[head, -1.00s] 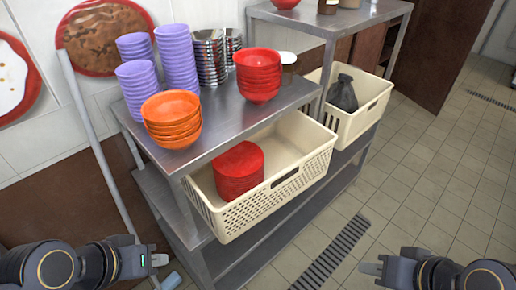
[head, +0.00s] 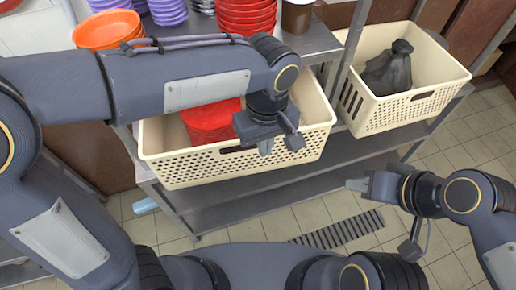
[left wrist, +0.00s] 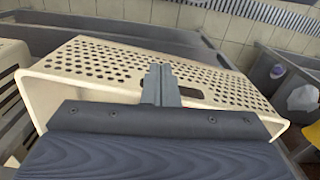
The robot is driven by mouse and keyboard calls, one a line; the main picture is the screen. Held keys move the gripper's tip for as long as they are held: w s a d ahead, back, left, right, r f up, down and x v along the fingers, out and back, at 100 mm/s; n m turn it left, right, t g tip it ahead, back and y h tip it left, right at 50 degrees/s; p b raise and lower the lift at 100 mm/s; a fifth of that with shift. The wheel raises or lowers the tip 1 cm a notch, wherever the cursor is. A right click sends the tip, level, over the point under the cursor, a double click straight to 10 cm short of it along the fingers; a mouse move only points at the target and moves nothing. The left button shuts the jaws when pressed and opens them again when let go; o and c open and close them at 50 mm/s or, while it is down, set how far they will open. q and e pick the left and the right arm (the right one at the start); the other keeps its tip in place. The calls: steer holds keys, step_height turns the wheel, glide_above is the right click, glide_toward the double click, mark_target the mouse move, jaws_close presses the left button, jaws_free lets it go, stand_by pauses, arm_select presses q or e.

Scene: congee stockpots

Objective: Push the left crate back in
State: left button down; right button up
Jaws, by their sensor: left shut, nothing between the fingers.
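The left crate (head: 190,168) is cream plastic with a perforated front and a stack of red bowls (head: 210,122) inside. It sits on the shelf under the steel top and juts out past its front edge. My left gripper (head: 266,148) is shut and empty at the crate's front wall, right of its middle, partly covering the hand slot. In the left wrist view the closed fingers (left wrist: 159,82) overlap the perforated wall (left wrist: 95,62) beside the slot; I cannot tell whether they touch. My right gripper (head: 356,184) is empty over the floor, its finger gap unclear.
A second cream crate (head: 395,110) with a dark bag (head: 388,70) stands to the right, beyond a table leg. Orange bowls (head: 106,30) and red bowls (head: 246,17) stand on the steel top. The floor in front has a drain grate (head: 340,230).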

mark_target(256, 155)
arm_select(q)
steer(key=w+f, duration=0.1)
steer(key=f, duration=0.2)
steer(key=a+f, duration=0.1)
steer(key=f, duration=0.2)
steer(key=w+f+p, duration=0.1)
steer(key=f, duration=0.2)
steer(key=shift+w+a+f, duration=0.1)
steer(key=shift+w+a, duration=0.1)
steer(key=shift+w, duration=0.1)
steer(key=shift+w+a+f, duration=0.1)
steer(key=shift+w+a, duration=0.15)
steer(key=shift+w, duration=0.25)
steer(key=w+a, duration=0.2)
steer(key=w, duration=0.3)
steer(key=shift+w+a, duration=0.15)
steer(key=shift+w, duration=0.25)
steer(key=shift+s, duration=0.1)
